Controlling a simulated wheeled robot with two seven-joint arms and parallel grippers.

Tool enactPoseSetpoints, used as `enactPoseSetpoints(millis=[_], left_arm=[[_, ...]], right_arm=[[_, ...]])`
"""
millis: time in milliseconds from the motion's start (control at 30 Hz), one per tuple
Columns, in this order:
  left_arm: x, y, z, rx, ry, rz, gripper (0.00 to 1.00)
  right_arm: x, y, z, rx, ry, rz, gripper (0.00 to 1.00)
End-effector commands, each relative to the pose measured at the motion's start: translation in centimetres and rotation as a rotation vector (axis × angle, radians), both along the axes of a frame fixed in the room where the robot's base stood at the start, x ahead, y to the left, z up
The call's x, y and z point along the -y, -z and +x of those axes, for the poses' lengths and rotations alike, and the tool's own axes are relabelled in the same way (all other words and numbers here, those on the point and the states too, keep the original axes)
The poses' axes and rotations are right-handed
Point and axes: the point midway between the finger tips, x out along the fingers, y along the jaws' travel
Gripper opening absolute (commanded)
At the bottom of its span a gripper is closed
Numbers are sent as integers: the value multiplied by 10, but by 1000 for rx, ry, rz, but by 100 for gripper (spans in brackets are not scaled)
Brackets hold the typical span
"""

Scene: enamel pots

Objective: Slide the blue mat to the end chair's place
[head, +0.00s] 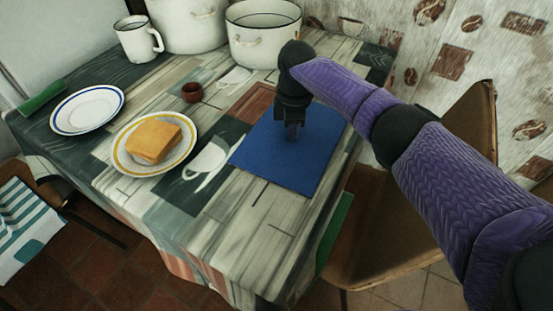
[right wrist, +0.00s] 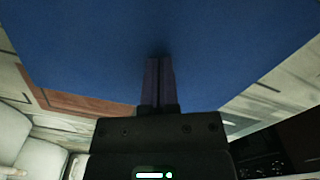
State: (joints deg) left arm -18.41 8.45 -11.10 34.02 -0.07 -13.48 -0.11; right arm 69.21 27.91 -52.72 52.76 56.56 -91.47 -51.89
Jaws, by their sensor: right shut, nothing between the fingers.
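The blue mat (head: 283,157) lies flat on the table, at its right part near the right edge. It also fills much of the right wrist view (right wrist: 160,25). My right gripper (head: 293,136) points down at the mat, its fingers shut with nothing between them. In the right wrist view the closed fingertips (right wrist: 158,62) are at the mat's surface, seemingly touching it. A brown chair (head: 375,245) stands at the table's right end, partly hidden by my right arm. My left gripper is out of view.
A plate with bread (head: 153,142) and a blue-rimmed plate (head: 87,108) stand left of the mat. The table's front right part (head: 235,235) is clear.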

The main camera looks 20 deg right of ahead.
Motion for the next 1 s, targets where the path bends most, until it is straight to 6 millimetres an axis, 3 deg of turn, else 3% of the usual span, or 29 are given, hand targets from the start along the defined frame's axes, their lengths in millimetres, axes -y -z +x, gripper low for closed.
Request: enactPoseSetpoints(millis=[567,1000], left_arm=[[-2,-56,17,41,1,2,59],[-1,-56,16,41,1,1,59]], right_arm=[[0,-72,0,3,0,0,0],[0,-72,0,1,-1,0,0]])
